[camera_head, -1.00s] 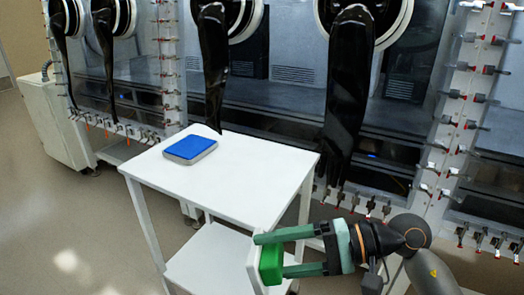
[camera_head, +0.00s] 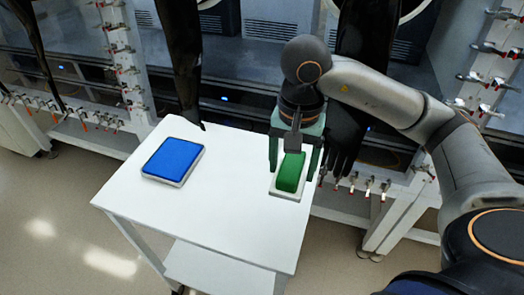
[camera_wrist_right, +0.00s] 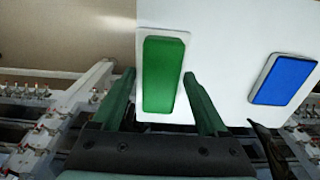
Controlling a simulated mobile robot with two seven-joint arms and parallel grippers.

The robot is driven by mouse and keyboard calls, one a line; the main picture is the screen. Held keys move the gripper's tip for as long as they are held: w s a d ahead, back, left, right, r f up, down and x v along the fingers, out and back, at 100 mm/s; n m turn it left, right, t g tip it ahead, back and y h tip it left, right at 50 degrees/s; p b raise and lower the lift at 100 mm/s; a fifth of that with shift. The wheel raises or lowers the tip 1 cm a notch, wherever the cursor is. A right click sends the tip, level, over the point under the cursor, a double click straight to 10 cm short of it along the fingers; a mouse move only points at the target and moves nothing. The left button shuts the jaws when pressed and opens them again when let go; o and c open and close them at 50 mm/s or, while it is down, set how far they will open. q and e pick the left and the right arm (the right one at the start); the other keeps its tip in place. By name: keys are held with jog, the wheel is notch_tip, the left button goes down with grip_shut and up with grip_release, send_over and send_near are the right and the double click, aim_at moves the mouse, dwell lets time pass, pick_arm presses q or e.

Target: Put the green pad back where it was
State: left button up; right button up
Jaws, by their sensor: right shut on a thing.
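The green pad (camera_head: 290,172) is a green block on a thin white base. It is over the right part of the white table (camera_head: 215,215); I cannot tell whether its base touches the top. My right gripper (camera_head: 294,160) comes from above, shut on the green pad with a finger on each side. The right wrist view shows the green pad (camera_wrist_right: 162,75) lying between the fingers of the right gripper (camera_wrist_right: 160,90). My left gripper is not in view.
A blue pad (camera_head: 173,160) on a grey-white base lies on the left part of the table. Bare tabletop separates the two pads. Black gloves (camera_head: 187,70) hang from the glovebox behind the table, one close behind my right gripper.

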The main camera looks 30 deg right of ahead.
jog(key=w+d+f, duration=0.1)
jog(key=w+f, duration=0.2)
jog(key=w, duration=0.1)
jog(key=w+d+f+p, duration=0.1)
jog(key=w+f, duration=0.1)
jog(key=w, duration=0.2)
jog(key=w+d+f, duration=0.2)
jog(key=w+f, duration=0.1)
jog(key=w, duration=0.1)
jog(key=shift+f, duration=0.35)
jog(key=shift+w+f+p, duration=0.35)
jog(key=shift+w+f, duration=0.15)
jog(key=shift+f, duration=0.2)
notch_tip(320, 180, down, 3)
jog(key=shift+d+r+p, duration=0.1)
jog(key=shift+r+p, duration=0.05)
jog(key=shift+p, duration=0.2)
jog(key=o, duration=1.3)
jog(key=shift+c, duration=0.2)
notch_tip(320, 180, up, 12)
jog(key=b, duration=0.1)
